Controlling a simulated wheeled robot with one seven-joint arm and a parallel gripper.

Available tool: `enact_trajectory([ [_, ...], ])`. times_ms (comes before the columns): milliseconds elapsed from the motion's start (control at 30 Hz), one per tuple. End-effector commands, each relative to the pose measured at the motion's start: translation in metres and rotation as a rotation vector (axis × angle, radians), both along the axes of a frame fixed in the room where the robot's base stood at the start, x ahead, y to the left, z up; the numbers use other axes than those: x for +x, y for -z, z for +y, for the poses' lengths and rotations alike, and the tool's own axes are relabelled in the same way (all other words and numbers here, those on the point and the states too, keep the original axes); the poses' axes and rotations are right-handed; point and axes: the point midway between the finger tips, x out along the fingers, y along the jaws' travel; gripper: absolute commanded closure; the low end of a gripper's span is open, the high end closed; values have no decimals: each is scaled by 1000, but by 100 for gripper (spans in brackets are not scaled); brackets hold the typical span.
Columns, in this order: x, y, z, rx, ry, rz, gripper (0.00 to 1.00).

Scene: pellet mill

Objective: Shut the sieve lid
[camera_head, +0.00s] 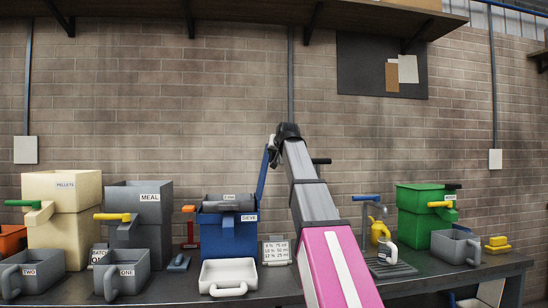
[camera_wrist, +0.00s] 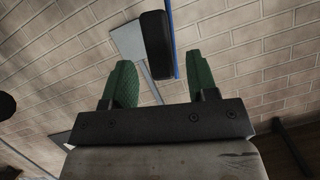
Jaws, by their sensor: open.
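The blue sieve (camera_head: 226,232), labelled SIEVE, stands on the bench left of my arm. Its blue lid (camera_head: 262,174) stands up, tilted a little, at the sieve's right side, so the sieve is open. My gripper (camera_head: 272,148) is at the top of the lid; its fingers are hard to make out there. In the wrist view my gripper (camera_wrist: 161,82) is open, with two green fingers apart. A black handle (camera_wrist: 156,45) shows beyond and between the fingertips, beside the lid's thin blue edge (camera_wrist: 174,40). I cannot tell whether the fingers touch it.
A grey cylinder (camera_head: 230,203) lies at the sieve's top. A white tray (camera_head: 228,275) is in front of the sieve. A small sign (camera_head: 276,250) stands to its right. Grey MEAL (camera_head: 140,215) and cream PELLETS (camera_head: 62,210) hoppers are left; a green hopper (camera_head: 420,215) is right.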

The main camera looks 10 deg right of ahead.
Motion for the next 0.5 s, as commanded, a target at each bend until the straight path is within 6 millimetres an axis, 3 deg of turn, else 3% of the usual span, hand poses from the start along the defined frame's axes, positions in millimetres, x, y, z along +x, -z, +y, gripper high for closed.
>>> enact_trajectory([
  [200,32,12,3,0,0,1,47],
  [500,45,19,4,0,0,0,47],
])
